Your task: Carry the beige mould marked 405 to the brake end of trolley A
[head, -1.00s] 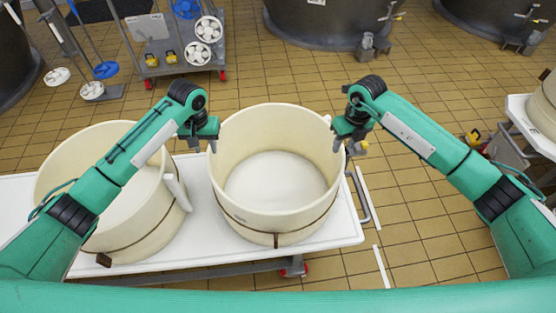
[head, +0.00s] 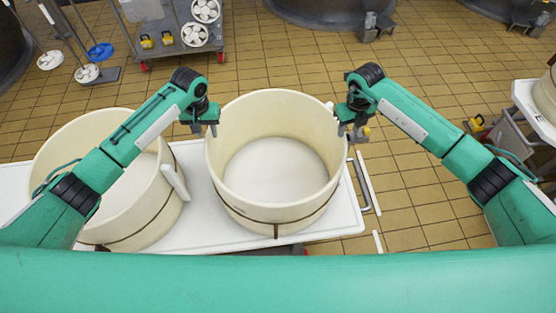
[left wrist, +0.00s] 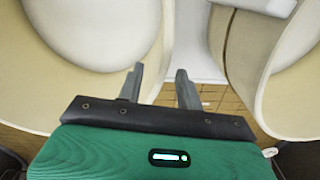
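A beige round mould (head: 275,216) stands upright on a white trolley top (head: 335,226), between my two grippers. A second beige mould (head: 120,225) stands to its left, partly behind my left arm. I cannot read 405 on either. My left gripper (head: 204,129) is at the left rim of the middle mould. In the left wrist view its fingers (left wrist: 160,70) are apart, with the edge of a mould wall (left wrist: 148,30) showing between them, not clamped. My right gripper (head: 347,132) is at the right rim, its fingers seemingly apart. Contact with the rim cannot be told.
A metal trolley handle (head: 366,188) sticks out at the right end of the white top. A grey cart (head: 183,48) with white discs stands at the back left. Another trolley with a mould (head: 545,98) is at the far right.

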